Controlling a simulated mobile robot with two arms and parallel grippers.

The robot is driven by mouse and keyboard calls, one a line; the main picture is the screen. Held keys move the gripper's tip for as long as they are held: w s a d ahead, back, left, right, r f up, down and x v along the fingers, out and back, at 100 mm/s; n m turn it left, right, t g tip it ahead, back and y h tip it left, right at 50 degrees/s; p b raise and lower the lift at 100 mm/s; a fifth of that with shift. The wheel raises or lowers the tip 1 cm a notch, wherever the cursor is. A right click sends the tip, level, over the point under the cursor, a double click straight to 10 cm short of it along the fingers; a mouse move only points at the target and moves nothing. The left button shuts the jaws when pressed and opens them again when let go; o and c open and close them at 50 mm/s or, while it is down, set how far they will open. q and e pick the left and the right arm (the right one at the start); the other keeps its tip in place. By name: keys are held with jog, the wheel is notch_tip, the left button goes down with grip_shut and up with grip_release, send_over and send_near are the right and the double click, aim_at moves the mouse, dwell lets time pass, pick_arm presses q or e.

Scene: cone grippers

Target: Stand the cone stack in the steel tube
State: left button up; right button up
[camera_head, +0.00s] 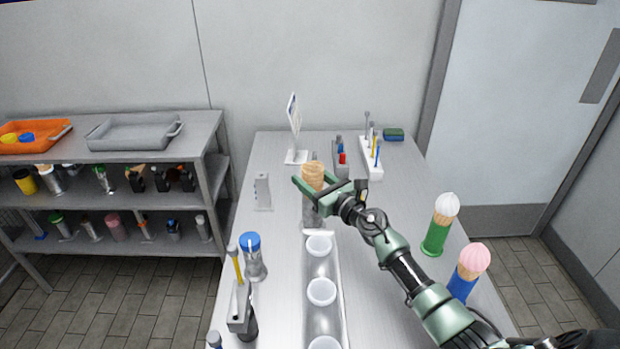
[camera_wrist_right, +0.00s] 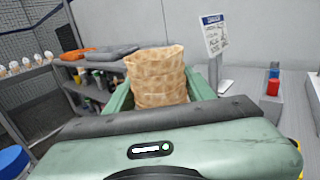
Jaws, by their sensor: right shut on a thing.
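The cone stack (camera_head: 313,174) is tan and waffle-patterned. My right gripper (camera_head: 312,184) is shut on it and holds it upright near the middle of the table. In the right wrist view the cone stack (camera_wrist_right: 156,75) stands between the two green fingers, wide rim up. A grey steel tube (camera_head: 309,213) shows below the gripper in the head view; its upper part is hidden by the gripper and cones. I cannot tell whether the cones' lower end is over, inside or in front of the tube. My left gripper is not in view.
A metal trough (camera_head: 323,268) with white cups runs toward the front. A blue-capped jar (camera_head: 252,258) and a holder with a yellow-handled tool (camera_head: 239,310) stand left. Green (camera_head: 437,235) and blue (camera_head: 463,284) cone holders stand right. A sign (camera_head: 295,130) and racks stand behind.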

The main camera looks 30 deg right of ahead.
aim_at(320, 187)
jog(key=shift+f, duration=0.2)
jog(key=o, duration=1)
jog(key=shift+s, duration=0.1)
jog(key=s, duration=0.2)
jog(key=s+d, duration=0.1)
jog(key=s, duration=0.4)
jog(key=shift+s+d, duration=0.25)
